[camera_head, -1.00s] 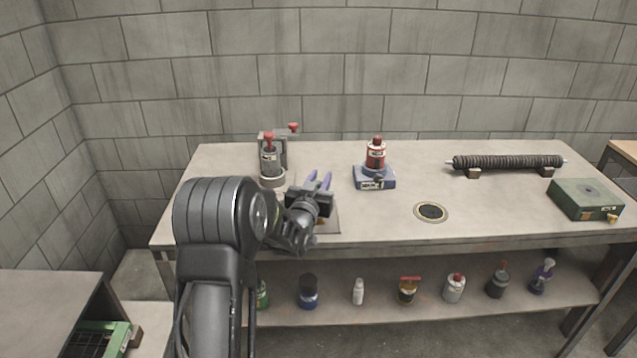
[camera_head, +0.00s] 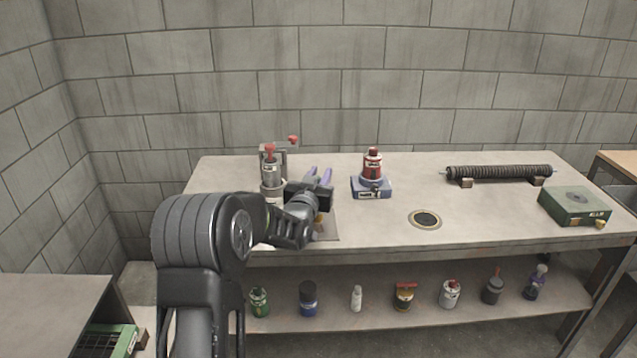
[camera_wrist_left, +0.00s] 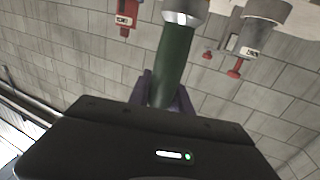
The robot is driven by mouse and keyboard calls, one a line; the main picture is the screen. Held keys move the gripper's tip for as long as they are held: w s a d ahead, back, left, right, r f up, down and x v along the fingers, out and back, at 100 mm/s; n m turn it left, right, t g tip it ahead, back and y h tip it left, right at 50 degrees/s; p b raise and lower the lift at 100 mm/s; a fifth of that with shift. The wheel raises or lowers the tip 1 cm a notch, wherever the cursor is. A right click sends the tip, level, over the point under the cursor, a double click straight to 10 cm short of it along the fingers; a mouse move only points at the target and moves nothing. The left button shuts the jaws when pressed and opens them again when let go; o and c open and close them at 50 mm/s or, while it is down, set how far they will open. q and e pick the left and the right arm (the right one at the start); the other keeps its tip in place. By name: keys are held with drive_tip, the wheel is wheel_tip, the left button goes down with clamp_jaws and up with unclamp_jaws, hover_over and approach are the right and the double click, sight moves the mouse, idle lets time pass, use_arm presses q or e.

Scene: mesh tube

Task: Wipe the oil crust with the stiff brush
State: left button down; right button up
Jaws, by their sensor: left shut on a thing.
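My left gripper (camera_head: 319,182) has purple fingers and is over the left part of the workbench. In the left wrist view the gripper (camera_wrist_left: 165,92) is shut on a green handle with a pale metal collar, which looks like the stiff brush (camera_wrist_left: 175,55). Its bristles are out of that view. In the head view the hand mostly hides it. My right gripper is not in view.
A red bottle on a blue base (camera_head: 371,187) stands right of the gripper. A grey stand with red knobs (camera_head: 270,172) is behind left. A ribbed dark roll (camera_head: 500,172) and green box (camera_head: 574,206) are at the right. Several bottles line the lower shelf (camera_head: 430,318).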

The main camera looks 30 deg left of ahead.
use_arm(q)
wheel_tip(320, 180, up, 2)
drive_tip(key=shift+r, duration=0.1)
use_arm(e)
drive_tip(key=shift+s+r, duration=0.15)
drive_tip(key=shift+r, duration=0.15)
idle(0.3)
